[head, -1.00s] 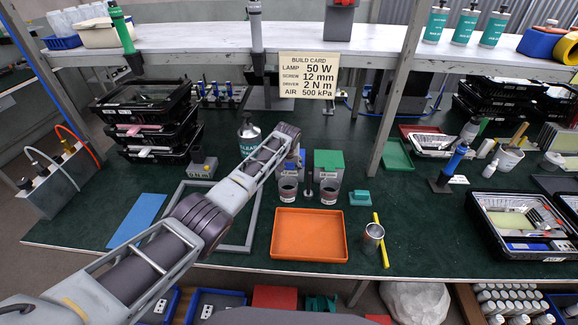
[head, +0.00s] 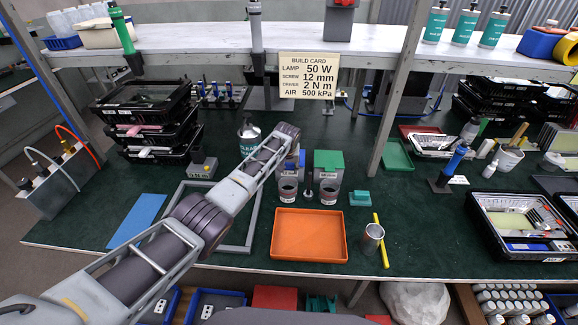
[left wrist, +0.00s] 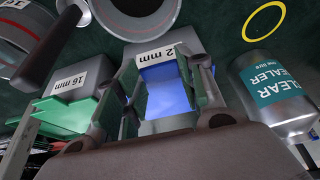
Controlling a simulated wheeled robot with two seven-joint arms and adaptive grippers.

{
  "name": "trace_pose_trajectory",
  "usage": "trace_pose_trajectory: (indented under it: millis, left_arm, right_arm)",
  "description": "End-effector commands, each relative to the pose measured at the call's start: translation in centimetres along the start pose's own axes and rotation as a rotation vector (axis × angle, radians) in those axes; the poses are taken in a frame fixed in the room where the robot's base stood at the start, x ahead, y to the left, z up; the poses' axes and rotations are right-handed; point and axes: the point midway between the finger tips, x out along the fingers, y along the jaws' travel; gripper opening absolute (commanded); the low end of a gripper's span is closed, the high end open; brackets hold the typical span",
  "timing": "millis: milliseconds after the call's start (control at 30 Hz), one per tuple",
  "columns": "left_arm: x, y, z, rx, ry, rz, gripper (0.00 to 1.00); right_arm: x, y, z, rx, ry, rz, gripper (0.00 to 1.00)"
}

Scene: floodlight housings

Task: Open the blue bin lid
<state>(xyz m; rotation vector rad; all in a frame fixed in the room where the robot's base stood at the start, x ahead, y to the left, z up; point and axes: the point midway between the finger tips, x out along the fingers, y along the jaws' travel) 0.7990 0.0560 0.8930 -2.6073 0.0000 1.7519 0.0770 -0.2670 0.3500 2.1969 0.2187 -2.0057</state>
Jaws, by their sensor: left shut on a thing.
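The blue bin lid (left wrist: 170,92) lies between the two fingers of my left gripper (left wrist: 166,78) in the left wrist view, and the gripper is shut on it. The lid's bin (left wrist: 160,52) has a white label ending in "2 mm". In the head view a bit of blue (head: 301,158) shows beside my left wrist, which hides most of that bin and the fingertips. How far the lid is raised I cannot tell. My right gripper is out of view.
A green-lidded bin (head: 328,163) marked 16 mm stands just right of the blue one. Two grey cups (head: 329,191) stand in front. A clear sealer bottle (left wrist: 280,98) is close beside my gripper. An orange tray (head: 309,252) lies nearer the table's front edge.

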Motion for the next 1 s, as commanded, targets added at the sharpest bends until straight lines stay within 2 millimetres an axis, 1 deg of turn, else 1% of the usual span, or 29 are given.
trace_pose_trajectory:
  millis: [33, 367, 667, 1000]
  left_arm:
    - [-0.3, 0.1, -0.3, -0.001, 0.005, 0.001, 0.00]
    - [-0.9, 0.1, -0.9, 0.000, 0.012, 0.002, 0.00]
    - [-2.5, 0.1, -2.3, -0.001, 0.017, 0.002, 0.00]
    - [-3.8, 0.0, -4.1, -0.001, 0.018, 0.002, 0.00]
  right_arm:
    - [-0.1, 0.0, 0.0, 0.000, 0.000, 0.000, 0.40]
    - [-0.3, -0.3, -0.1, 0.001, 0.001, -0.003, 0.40]
    - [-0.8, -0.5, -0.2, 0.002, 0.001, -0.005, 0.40]
    - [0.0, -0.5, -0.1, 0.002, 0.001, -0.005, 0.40]
